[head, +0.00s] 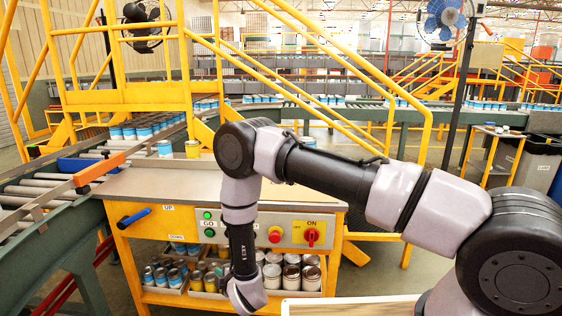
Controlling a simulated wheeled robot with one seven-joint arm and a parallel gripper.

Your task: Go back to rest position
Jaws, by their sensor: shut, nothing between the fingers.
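My arm reaches in from the lower right and bends at the elbow. Its forearm hangs down in front of the yellow control cabinet (175,222). The arm's lowest visible part is a grey wrist link at the bottom edge of the head view. My gripper itself does not show, so its fingers are hidden or below the frame. The cabinet front carries a green button (207,215), a red button (275,235), a red switch (312,236) marked ON and a blue-handled lever (134,218).
The metal tabletop (150,184) is bare at left. A roller conveyor (35,190) lies at left. Cans (292,277) fill the cabinet's lower shelf. A pale board (350,305) lies at bottom right.

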